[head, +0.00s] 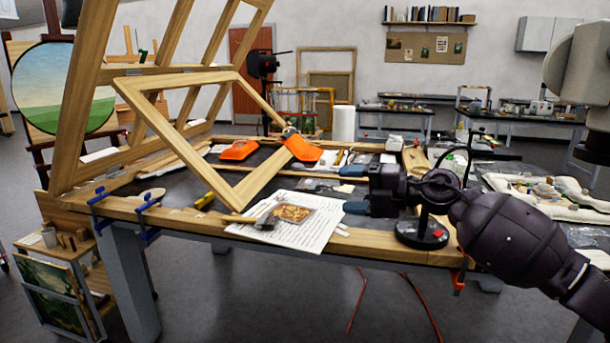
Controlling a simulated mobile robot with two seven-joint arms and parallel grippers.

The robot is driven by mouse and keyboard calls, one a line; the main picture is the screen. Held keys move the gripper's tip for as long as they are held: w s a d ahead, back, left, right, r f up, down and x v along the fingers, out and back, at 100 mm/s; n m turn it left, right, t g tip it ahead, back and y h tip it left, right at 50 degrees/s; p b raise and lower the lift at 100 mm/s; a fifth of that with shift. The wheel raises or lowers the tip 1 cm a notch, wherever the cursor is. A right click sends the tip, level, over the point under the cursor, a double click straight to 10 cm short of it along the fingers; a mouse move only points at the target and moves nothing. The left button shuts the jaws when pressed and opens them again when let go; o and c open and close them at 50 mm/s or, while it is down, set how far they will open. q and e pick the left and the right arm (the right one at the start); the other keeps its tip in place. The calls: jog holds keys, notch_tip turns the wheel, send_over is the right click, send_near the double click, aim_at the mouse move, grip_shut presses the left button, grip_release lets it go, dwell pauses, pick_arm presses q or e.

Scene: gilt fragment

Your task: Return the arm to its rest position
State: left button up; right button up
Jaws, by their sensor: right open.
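My right arm (505,235) comes in from the right edge and reaches left over the front right of the workbench. It is dark purple-black. My right gripper (353,189) points left with its two blue-tipped fingers spread apart. Nothing shows between the fingers. It is just right of a printed white sheet (318,232) with a small gilt-brown piece (292,212) on it, and does not seem to touch the piece. My left gripper is not in view.
A round black stand (422,234) is close under my right arm. Blue clamps (148,236) grip the front left edge. Red cables (425,300) lie on the floor.

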jog(key=s+d+f+m+t+h, duration=0.3)
jog(key=s+d+f+m+h, duration=0.15)
jog(key=f+m, duration=0.35)
jog(key=s+d+f+m+t+h+p, duration=0.1)
jog(key=s+d+f+m+t+h, duration=0.3)
jog(key=f+m, duration=0.4)
jog(key=s+d+f+m+t+h, duration=0.2)
jog(key=s+f+m+t+h, duration=0.1)
jog(key=s+f+m, duration=0.4)
jog(key=s+d+f+m+g+h, duration=0.2)
jog(key=s+d+f+m, duration=0.1)
jog(key=s+f, duration=0.6)
jog(key=s+d+f+m+g+h, duration=0.2)
jog(key=s+f, duration=0.7)
jog(key=s, duration=0.7)
jog(key=d+m+g, duration=0.1)
jog(key=d+m, duration=0.1)
jog(key=m, duration=0.1)
jog(key=shift+s+d+f+p, duration=0.25)
jog(key=shift+s+f+p, duration=0.1)
